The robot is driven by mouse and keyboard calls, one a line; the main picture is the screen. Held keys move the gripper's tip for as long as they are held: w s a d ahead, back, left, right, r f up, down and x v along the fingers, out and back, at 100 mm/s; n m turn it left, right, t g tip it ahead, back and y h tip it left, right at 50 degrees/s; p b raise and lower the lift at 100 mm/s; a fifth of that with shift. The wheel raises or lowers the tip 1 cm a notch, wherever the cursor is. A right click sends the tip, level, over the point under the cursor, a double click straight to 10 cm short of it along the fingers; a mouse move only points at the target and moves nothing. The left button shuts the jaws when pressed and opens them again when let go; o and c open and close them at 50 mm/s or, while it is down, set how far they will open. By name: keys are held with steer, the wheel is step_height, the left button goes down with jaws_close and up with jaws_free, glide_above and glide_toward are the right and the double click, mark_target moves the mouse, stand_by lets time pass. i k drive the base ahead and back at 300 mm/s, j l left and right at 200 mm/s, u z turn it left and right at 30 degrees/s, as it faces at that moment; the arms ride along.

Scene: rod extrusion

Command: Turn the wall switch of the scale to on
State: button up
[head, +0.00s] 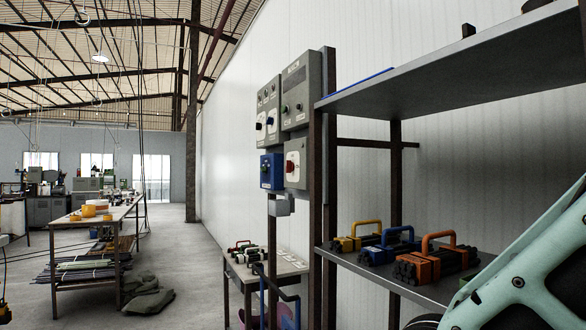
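Several control boxes are mounted on a frame by the white wall, right of the picture's middle. A tall grey box (294,92) with a dark knob is at the top, and another grey box (268,110) with knobs is to its left. Below them are a blue box (271,171) with a dark knob and a light grey box (296,163) with a red knob. I cannot tell which one is the scale's wall switch, and the labels are too small to read. My gripper is not in view; only a mint-green link of my arm shows at lower right.
A metal shelf rack (450,85) stands close on the right, with tool carriers, one with an orange handle (437,266), on its lower shelf. A small table (238,271) is below the boxes. A long workbench (110,216) stands at left. The floor (182,260) between is mostly clear.

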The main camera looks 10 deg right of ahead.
mark_target(289, 165)
steer(key=i+j, duration=0.2)
steer(key=j, duration=0.15)
steer(key=i+j+z, duration=0.15)
steer(key=i+j, duration=0.35)
steer(key=i+j+z, duration=0.15)
steer(key=i+j, duration=0.35)
steer(key=i+j+z, duration=0.15)
steer(key=i+j, duration=0.25)
steer(key=j, duration=0.35)
steer(key=i+j+z, duration=0.1)
steer(key=j, duration=0.45)
steer(key=i+j+z, duration=0.1)
steer(key=j, duration=0.5)
steer(key=i+j+z, duration=0.1)
steer(key=j, duration=0.5)
